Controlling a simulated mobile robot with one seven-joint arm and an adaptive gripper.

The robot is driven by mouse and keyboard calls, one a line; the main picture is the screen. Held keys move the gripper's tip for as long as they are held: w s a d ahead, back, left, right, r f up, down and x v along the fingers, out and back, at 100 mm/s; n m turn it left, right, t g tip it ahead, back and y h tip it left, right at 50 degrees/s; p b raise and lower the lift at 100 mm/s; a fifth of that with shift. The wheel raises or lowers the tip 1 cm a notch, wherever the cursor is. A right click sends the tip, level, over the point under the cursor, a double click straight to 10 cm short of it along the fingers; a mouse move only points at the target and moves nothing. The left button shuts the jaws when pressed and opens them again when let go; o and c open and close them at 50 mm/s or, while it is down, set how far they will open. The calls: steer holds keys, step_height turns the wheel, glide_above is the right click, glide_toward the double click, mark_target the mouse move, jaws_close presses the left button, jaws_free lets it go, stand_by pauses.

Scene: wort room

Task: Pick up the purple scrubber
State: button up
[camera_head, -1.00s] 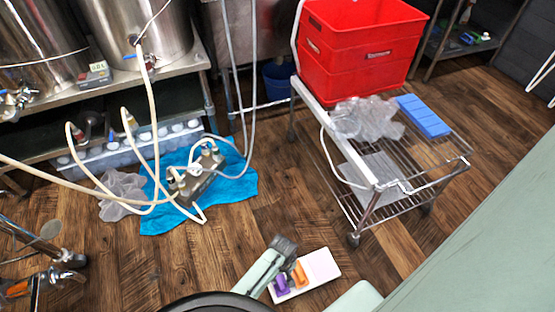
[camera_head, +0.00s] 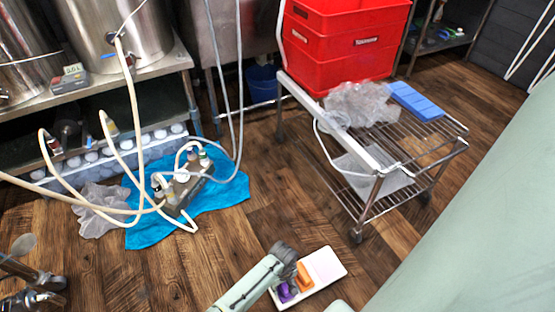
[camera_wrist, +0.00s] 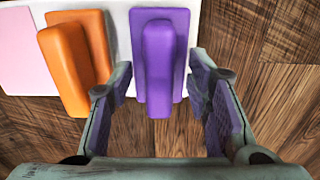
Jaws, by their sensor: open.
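The purple scrubber (camera_wrist: 160,62) lies on a white board at the top middle of the wrist view, its raised handle pointing toward me. In the head view the purple scrubber (camera_head: 286,292) is partly covered by my arm. My gripper (camera_wrist: 165,90) is open, with its fingers at the left and right of the scrubber's near end. I cannot tell whether either finger touches it. In the head view my gripper (camera_head: 285,252) is over the board and its fingers are mostly hidden.
An orange scrubber (camera_wrist: 75,62) sits close to the left of the purple one in the wrist view. The white board (camera_head: 325,264) lies on the wooden floor. A wire cart (camera_head: 400,160) with red crates (camera_head: 345,45) stands behind. Hoses and a blue cloth (camera_head: 215,205) lie to the left.

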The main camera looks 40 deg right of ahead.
steer(key=shift+c, duration=0.5)
jaws_close()
